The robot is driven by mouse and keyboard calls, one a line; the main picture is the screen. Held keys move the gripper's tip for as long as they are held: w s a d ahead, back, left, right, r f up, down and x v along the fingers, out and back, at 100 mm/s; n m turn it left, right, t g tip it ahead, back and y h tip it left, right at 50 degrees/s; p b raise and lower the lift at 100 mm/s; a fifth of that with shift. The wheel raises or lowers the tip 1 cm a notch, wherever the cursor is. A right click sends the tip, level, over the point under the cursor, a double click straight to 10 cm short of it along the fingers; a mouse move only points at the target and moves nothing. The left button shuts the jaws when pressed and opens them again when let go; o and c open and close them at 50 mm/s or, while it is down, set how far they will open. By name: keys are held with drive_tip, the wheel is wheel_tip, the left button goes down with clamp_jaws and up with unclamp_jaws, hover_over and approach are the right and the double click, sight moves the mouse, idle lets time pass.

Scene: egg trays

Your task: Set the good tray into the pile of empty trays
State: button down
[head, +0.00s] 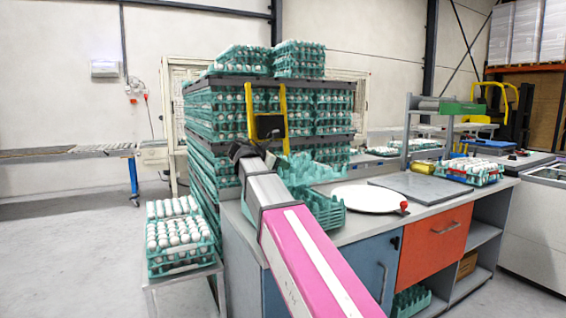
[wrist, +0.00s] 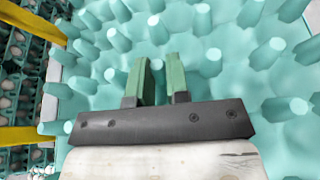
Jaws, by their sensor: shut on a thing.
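My gripper (wrist: 158,78) shows in the wrist view with its two green fingers close together, shut on a turquoise tray (wrist: 195,75). This empty tray has rows of blunt pegs and fills most of that view. In the head view a turquoise tray (head: 308,169) shows just past my arm, tilted, over the left end of the counter. Turquoise empty trays in a pile (head: 326,213) stand below it, partly hidden by my arm. I cannot tell whether the held tray touches the pile. My fingertips are hidden in the head view.
A tall stack of egg-filled trays (head: 208,142) with yellow uprights (head: 283,110) stands close behind. The counter (head: 375,222) holds a white round plate (head: 366,199), a grey slab (head: 418,187) and an egg tray (head: 470,171). Eggs on a low stand (head: 180,272) are at left.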

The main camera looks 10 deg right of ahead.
drive_tip(key=shift+f, duration=4.6)
drive_tip(key=c, duration=1)
unclamp_jaws()
drive_tip(key=shift+a, duration=0.15)
drive_tip(key=v, duration=1)
drive_tip(key=shift+s+a+r, duration=0.1)
drive_tip(key=shift+r, duration=1.95)
drive_tip(key=shift+a+r, duration=0.15)
drive_tip(key=shift+r, duration=1.9)
